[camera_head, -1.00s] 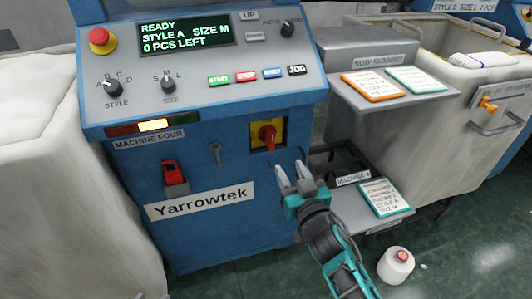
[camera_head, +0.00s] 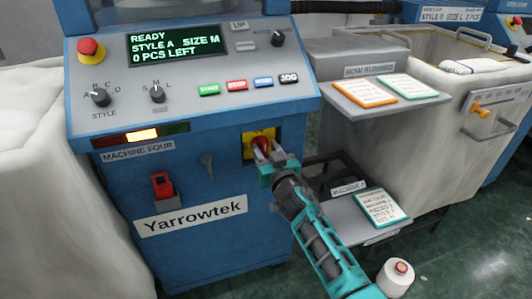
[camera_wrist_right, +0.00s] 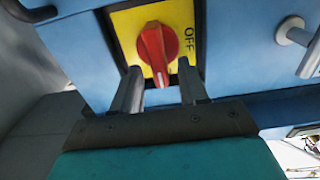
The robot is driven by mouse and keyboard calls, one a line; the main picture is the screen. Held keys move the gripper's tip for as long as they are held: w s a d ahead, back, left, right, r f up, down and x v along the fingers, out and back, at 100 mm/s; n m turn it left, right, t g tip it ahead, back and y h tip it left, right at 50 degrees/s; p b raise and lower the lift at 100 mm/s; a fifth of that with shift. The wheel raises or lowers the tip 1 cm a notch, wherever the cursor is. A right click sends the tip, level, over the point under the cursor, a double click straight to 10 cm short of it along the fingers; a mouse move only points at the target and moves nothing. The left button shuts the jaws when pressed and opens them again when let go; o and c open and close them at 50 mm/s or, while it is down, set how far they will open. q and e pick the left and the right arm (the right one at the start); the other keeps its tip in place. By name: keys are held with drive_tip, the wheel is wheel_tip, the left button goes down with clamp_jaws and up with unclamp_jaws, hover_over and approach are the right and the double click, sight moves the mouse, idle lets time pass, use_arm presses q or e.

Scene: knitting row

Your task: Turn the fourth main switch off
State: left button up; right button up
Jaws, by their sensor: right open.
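The main switch is a red rotary knob (camera_wrist_right: 157,48) on a yellow plate (camera_wrist_right: 126,24) on the front of the blue machine labelled MACHINE FOUR (camera_head: 138,152). In the right wrist view the knob's grip stands nearly upright, slightly tilted, with the word OFF to its right on the plate. My right gripper (camera_wrist_right: 160,88) is open, its two fingers on either side of the knob's lower end. I cannot tell whether they touch it. In the head view the gripper (camera_head: 268,155) partly covers the knob and plate (camera_head: 249,146). My left gripper is not in view.
A red switch (camera_head: 162,185) and a key-like fitting (camera_head: 208,166) sit left of the plate. The display (camera_head: 175,45) reads READY, 0 PCS LEFT.

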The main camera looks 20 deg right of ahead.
drive_tip(key=shift+w, duration=0.25)
drive_tip(key=shift+c, duration=0.4)
clamp_jaws()
